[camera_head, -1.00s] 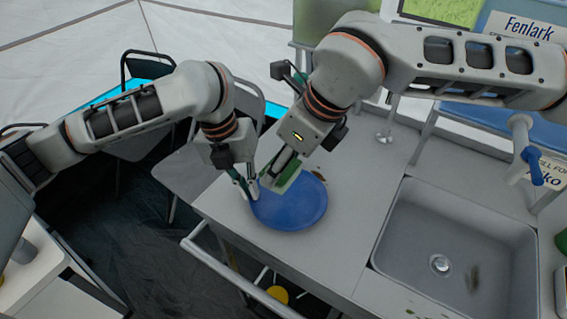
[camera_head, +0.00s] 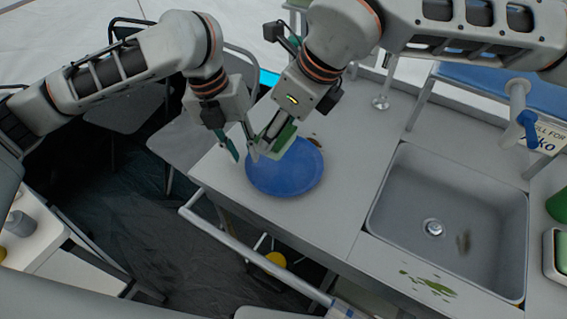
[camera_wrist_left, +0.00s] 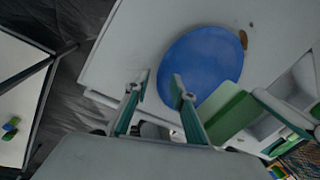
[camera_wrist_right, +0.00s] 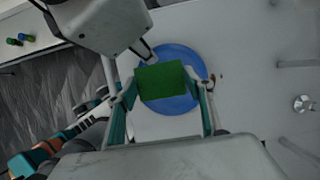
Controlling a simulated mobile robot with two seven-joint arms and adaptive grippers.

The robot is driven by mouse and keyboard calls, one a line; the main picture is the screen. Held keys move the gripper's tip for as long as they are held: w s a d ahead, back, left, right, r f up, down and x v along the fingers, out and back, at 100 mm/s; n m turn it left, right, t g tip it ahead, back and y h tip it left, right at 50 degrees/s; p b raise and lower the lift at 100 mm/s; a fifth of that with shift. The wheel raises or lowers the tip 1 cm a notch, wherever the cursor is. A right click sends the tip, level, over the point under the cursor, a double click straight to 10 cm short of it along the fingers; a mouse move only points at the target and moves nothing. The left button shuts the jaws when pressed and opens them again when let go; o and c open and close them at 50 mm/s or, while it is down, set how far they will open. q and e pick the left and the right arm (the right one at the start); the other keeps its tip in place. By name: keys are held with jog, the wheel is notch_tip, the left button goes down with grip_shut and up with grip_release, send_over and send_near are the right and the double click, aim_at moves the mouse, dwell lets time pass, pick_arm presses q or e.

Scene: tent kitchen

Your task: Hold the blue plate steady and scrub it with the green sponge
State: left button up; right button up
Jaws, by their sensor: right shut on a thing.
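The blue plate (camera_head: 290,180) lies flat on the grey counter, left of the sink. My right gripper (camera_wrist_right: 165,92) is shut on the green sponge (camera_wrist_right: 162,82) and holds it over the plate's upper left part. The sponge also shows in the head view (camera_head: 286,136), partly hidden by the gripper. I cannot tell whether it touches the plate. My left gripper (camera_head: 243,157) is open at the plate's left edge. In the left wrist view its fingers (camera_wrist_left: 158,92) are apart with nothing held between them, and the plate (camera_wrist_left: 205,60) is just beyond the right finger.
A green smear (camera_head: 428,282) marks the counter's front. A brown spot (camera_head: 315,141) is beside the plate. A rail (camera_head: 250,250) runs along the front edge. Chairs stand at the left.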

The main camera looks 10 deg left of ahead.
pick_arm(q)
jog(key=v, duration=0.7)
dwell(0.6)
jog(key=shift+s+d, duration=0.1)
jog(key=shift+d, duration=0.05)
dwell(0.4)
